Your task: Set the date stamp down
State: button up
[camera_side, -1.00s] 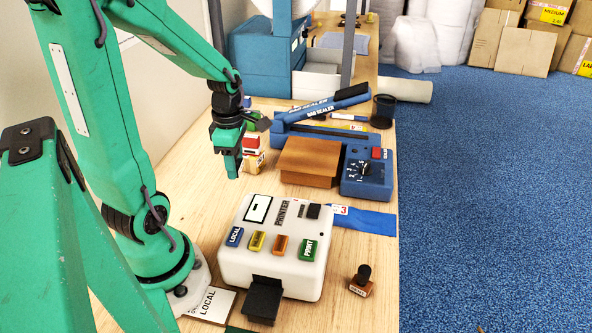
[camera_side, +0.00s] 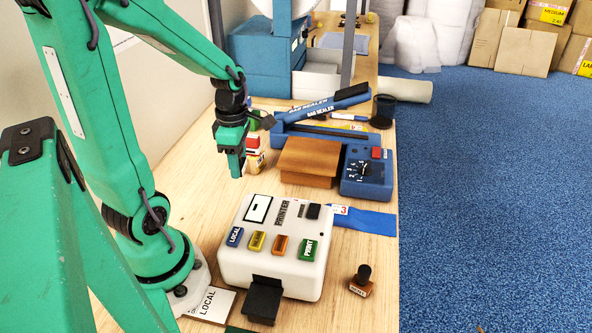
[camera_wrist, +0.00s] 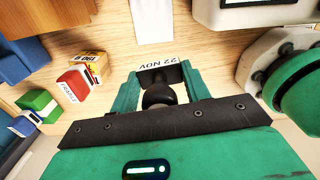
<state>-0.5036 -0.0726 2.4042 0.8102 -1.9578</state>
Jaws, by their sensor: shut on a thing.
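My gripper (camera_wrist: 158,84) is shut on the date stamp (camera_wrist: 157,96), which has a round black knob and a dark body. A white label reading "22 NOV" shows at its far end in the wrist view. In the side view my gripper (camera_side: 235,170) points down over the wooden table, behind the white printer and left of the brown block. The stamp is mostly hidden there, and I cannot tell whether its base touches the table.
The white printer (camera_side: 232,262), brown block (camera_side: 308,160) and blue bag sealer (camera_side: 366,182) stand nearby. Another knobbed stamp (camera_side: 361,288) is at front right. Bare wood (camera_side: 185,165) lies left of my gripper.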

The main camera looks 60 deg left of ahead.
jog(key=shift+r, duration=2.55)
jog(key=w+a, duration=0.2)
jog(key=a, duration=1)
jog(key=m, duration=0.1)
send_over(206, 157)
notch_tip(206, 157, down, 5)
jog(key=shift+f, duration=0.5)
jog(key=shift+f, duration=0.1)
jog(key=shift+f, duration=4.9)
jog(key=shift+f, duration=0.1)
